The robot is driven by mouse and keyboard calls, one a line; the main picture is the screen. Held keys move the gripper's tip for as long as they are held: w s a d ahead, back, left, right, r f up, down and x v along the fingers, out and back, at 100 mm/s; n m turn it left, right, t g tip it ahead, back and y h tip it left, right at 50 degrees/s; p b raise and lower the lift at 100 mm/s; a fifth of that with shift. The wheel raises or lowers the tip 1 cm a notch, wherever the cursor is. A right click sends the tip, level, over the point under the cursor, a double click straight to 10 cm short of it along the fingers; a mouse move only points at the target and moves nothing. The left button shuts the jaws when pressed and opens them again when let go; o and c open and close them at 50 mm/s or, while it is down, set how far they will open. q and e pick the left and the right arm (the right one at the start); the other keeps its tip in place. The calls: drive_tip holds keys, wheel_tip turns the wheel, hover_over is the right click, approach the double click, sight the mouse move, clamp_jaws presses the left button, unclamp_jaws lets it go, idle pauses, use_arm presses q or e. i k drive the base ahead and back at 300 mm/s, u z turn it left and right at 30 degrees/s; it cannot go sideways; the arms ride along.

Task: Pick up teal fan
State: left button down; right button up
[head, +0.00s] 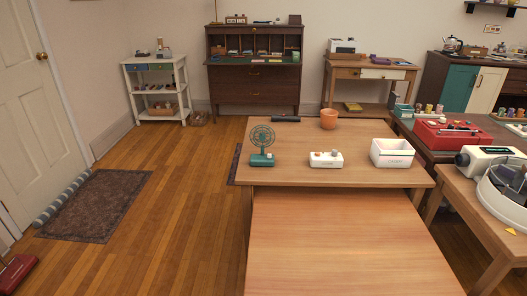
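The teal fan (262,146) stands upright on the wooden table (290,176), near its left edge. It has a round caged head on a short stem above a teal base. Nothing covers it in the head view. Neither of my grippers shows in this view.
A white box with knobs (326,159), a white bin (392,153), a terracotta pot (329,119) and a dark roll share the table. A lower bare wooden surface (345,245) lies in front. Open floor (170,225) and a dark mat (97,204) lie left.

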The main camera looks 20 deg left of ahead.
sight(262, 136)
drive_tip(key=k, duration=0.5)
drive_tip(key=u, duration=1.6)
drive_tip(key=i, duration=4.55)
drive_tip(key=z, duration=2.9)
